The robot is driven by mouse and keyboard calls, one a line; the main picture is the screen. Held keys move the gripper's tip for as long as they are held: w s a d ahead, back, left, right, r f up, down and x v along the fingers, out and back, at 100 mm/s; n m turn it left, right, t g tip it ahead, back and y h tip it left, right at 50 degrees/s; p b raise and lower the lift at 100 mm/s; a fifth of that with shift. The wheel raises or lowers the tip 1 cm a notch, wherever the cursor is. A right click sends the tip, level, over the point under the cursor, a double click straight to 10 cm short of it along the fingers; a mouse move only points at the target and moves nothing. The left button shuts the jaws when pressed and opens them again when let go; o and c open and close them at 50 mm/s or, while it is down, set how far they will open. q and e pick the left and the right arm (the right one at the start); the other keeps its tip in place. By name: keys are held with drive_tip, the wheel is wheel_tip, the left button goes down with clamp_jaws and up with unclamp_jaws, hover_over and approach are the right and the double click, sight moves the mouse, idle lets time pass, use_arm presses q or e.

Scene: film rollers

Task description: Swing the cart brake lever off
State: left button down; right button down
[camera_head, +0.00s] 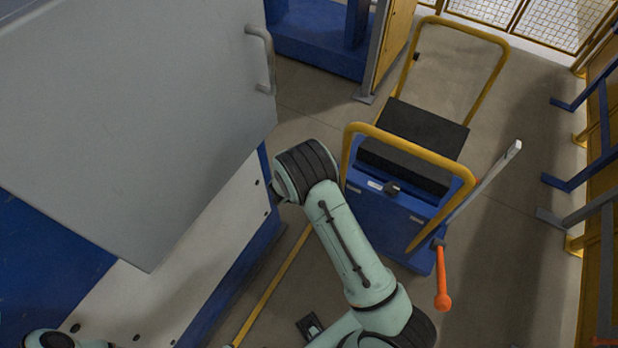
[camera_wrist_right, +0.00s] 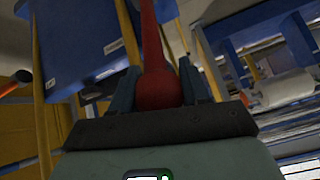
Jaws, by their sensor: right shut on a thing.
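The cart (camera_head: 400,215) has a blue body, yellow rails and a black deck. An orange lever (camera_head: 442,280) with a rounded end hangs at its right front corner. In the right wrist view my right gripper (camera_wrist_right: 158,88) is shut on a red lever (camera_wrist_right: 160,84), with its rounded end between the fingers and its shaft running up. The blue cart body (camera_wrist_right: 85,45) is beside it. In the head view my own arm hides this gripper and the red lever. I cannot tell which lever is the brake. My left gripper is out of view.
A large grey door (camera_head: 130,110) with a handle (camera_head: 262,60) fills the upper left. Blue and yellow frames (camera_head: 600,150) stand along the right. The grey floor (camera_head: 500,285) is clear right of the cart. A yellow floor line (camera_head: 275,285) runs left of my arm.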

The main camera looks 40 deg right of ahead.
drive_tip(key=shift+w+d+r, duration=0.2)
drive_tip(key=shift+d+r, duration=0.05)
drive_tip(key=shift+r, duration=0.05)
drive_tip(key=c, duration=0.7)
unclamp_jaws()
drive_tip(key=shift+o, duration=0.6)
drive_tip(key=shift+s+f, duration=0.1)
drive_tip(key=shift+a, duration=0.1)
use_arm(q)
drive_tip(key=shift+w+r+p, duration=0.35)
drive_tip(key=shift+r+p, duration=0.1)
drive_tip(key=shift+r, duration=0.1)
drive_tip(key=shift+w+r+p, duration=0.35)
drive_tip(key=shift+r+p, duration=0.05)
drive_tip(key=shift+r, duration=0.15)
use_arm(e)
drive_tip(key=v, duration=1.3)
drive_tip(key=shift+s, duration=0.15)
